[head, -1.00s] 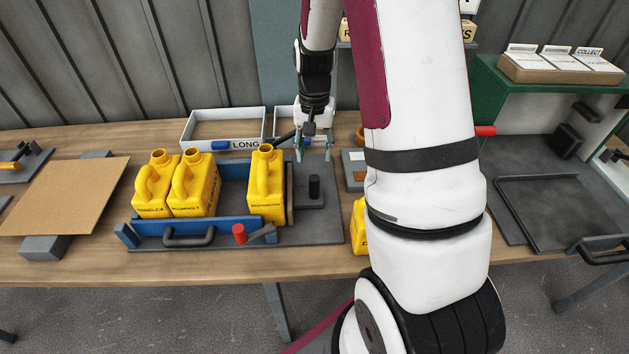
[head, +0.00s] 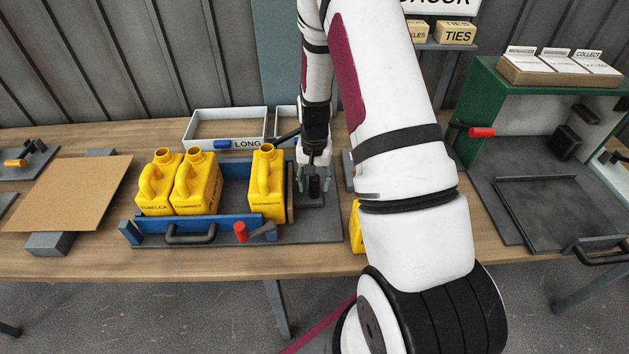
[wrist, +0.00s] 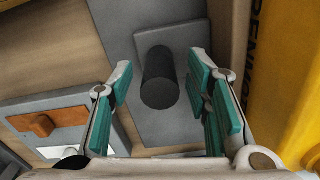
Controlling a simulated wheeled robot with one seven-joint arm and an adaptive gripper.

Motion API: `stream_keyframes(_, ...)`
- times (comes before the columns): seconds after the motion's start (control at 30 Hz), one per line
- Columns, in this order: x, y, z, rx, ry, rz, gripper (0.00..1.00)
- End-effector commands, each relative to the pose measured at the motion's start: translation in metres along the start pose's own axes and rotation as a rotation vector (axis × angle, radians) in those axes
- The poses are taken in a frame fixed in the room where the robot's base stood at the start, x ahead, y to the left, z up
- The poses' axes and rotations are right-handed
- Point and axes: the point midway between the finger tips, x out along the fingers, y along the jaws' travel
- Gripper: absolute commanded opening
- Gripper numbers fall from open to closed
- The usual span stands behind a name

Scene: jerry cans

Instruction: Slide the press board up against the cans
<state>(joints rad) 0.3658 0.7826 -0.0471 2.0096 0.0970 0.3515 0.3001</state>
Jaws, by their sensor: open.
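The press board (head: 290,192) stands upright at the right side of the blue-fenced fixture, by the right-hand yellow can (head: 267,184). Its grey base carries a black upright knob (head: 314,187). Two more yellow cans, a middle one (head: 196,185) and a left one (head: 158,184), stand to the left with a gap before the right-hand can. My gripper (head: 313,178) is open, above the knob. In the wrist view the knob (wrist: 160,78) lies between the spread teal-padded fingers (wrist: 165,95), with space on both sides. Whether the board touches the can is unclear.
A blue front rail (head: 205,229) with a red-knobbed clamp (head: 241,231) borders the fixture. Another yellow can (head: 357,228) is partly hidden behind my arm. A white tray (head: 225,128) stands behind; a brown board (head: 70,192) lies left.

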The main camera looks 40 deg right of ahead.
Motion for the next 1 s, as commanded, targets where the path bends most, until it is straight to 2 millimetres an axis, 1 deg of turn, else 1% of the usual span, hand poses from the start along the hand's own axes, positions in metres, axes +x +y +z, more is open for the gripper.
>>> stream_keyframes(0.07,0.0,0.0,0.0,0.0,0.0,0.0,0.45)
stream_keyframes(0.17,0.0,0.0,0.0,0.0,0.0,0.0,0.24)
stream_keyframes(0.2,0.0,0.0,0.0,0.0,0.0,0.0,0.15)
stream_keyframes(0.27,0.0,0.0,0.0,0.0,0.0,0.0,0.01)
stream_keyframes(0.3,0.0,0.0,0.0,0.0,0.0,0.0,0.0)
stream_keyframes(0.47,0.0,-0.003,0.0,-0.001,0.0,0.0,0.0)
stream_keyframes(0.73,0.0,-0.037,0.006,-0.003,0.002,-0.002,0.0)
stream_keyframes(0.8,0.0,-0.04,0.007,-0.001,0.002,-0.001,0.0)
stream_keyframes(1.0,-0.001,-0.038,0.007,0.0,0.002,-0.001,0.0)
